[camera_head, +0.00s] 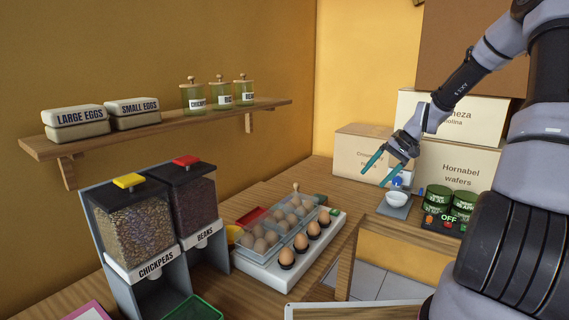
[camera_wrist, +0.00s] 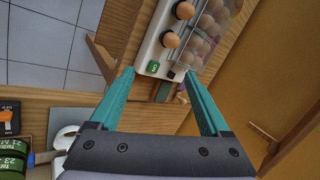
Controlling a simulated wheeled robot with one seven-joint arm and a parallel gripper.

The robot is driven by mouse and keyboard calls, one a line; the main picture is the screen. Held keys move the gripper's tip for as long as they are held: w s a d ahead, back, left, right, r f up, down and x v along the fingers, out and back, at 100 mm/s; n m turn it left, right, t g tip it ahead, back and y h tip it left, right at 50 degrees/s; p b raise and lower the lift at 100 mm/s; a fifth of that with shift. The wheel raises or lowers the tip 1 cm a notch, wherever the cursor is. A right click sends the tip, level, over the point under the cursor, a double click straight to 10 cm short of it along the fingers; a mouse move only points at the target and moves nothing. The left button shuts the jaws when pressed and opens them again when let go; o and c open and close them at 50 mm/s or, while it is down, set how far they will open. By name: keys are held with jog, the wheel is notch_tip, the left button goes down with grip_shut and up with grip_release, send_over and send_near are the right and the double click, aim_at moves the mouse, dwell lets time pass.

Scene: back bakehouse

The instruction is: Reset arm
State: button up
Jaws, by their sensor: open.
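My gripper (camera_head: 384,170) has teal fingers and is raised above the back of the wooden counter, in front of the cardboard boxes. Its fingers are spread with nothing between them. In the wrist view my gripper (camera_wrist: 158,88) is also open and empty, with the end of the white egg device (camera_wrist: 150,58) beyond the fingertips. My arm comes in from the upper right in the head view.
The egg device (camera_head: 270,270) holds several eggs at centre. Dispensers of chickpeas (camera_head: 140,230) and beans (camera_head: 193,203) stand left, under a wall shelf (camera_head: 170,127).

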jog(key=s+a+r+t+h, duration=0.1)
jog(key=s+a+r+h, duration=0.1)
jog(key=s+r, duration=0.6)
jog(key=s+a+r+t+h, duration=0.1)
jog(key=s+a+r+h, duration=0.15)
jog(key=s+r, duration=0.45)
jog(key=s+r+m+t, duration=0.2)
jog(key=s+r+t, duration=0.1)
jog(key=s+r, duration=0.8)
jog(key=s, duration=0.2)
jog(key=shift+s+a, duration=0.2)
jog(key=shift+s, duration=0.15)
